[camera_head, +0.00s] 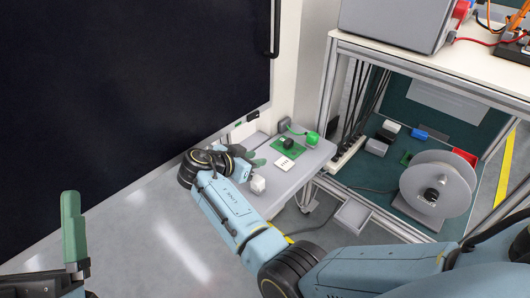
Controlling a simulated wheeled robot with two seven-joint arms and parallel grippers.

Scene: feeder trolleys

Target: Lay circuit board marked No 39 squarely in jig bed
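A green circuit board (287,145) with a dark component lies on the grey bench top, right of centre. A small white card with dark marks (284,163) is at its near edge. No number is legible, and I cannot make out which part is the jig bed. My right gripper (251,159) is just left of the board, low over the bench and apart from it. Its wrist partly hides it, so its opening is unclear. My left gripper (74,236) is at the lower left, far from the board. Only one green finger shows clearly.
A white block (258,184) is beside my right forearm. At right, a framed trolley (330,95) holds a grey reel (437,186) and small coloured parts. A large dark panel (130,90) fills the left background.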

